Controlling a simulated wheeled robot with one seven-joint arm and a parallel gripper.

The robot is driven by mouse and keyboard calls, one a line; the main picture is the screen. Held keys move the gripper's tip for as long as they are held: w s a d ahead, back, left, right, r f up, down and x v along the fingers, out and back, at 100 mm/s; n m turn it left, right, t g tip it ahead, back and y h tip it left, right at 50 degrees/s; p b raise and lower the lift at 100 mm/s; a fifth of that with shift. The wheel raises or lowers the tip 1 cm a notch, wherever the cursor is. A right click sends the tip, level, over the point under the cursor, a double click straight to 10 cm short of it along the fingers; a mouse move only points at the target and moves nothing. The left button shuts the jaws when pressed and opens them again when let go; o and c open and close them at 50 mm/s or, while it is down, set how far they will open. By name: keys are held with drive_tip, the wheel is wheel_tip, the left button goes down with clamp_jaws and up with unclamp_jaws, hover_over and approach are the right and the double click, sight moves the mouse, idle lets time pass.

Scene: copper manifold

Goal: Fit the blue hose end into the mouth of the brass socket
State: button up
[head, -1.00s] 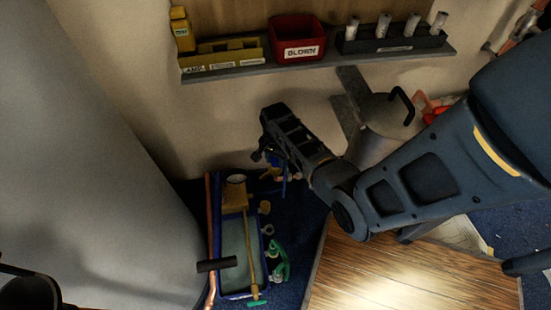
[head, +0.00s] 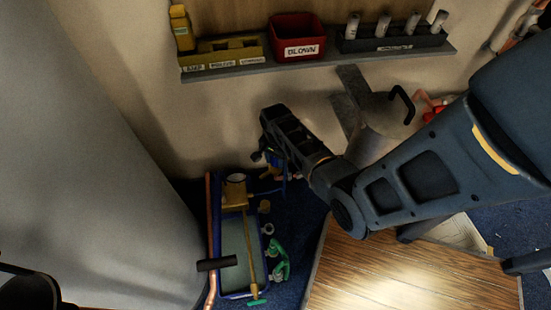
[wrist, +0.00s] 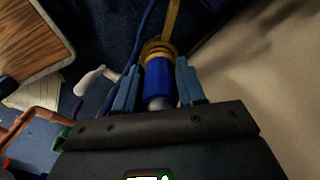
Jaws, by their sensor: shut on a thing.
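My gripper (wrist: 157,88) is shut on the blue hose end (wrist: 158,77), a short blue cylinder between its two fingers in the wrist view. A brass ring (wrist: 157,47), which looks like the brass socket, sits at the far end of the blue cylinder, with a brass strip running on beyond it. The two overlap in this view, and I cannot tell whether the tip is inside the mouth or just in front of it. In the head view my gripper (head: 270,159) points down beside the wall, and its fingers are mostly hidden.
A blue-rimmed tray (head: 223,255) with brass and green fittings lies on the floor, with a copper pipe (head: 211,230) along its left side. A wooden surface (head: 390,270) is at the lower right. A grey pot (head: 380,130) stands behind my arm. A shelf (head: 330,62) holds bins.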

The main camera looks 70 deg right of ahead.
drive_tip(key=shift+f, duration=0.45)
drive_tip(key=o, duration=1.2)
wheel_tip(320, 180, up, 8)
drive_tip(key=p, duration=0.2)
drive_tip(key=shift+p, duration=0.3)
drive_tip(key=shift+f, duration=0.1)
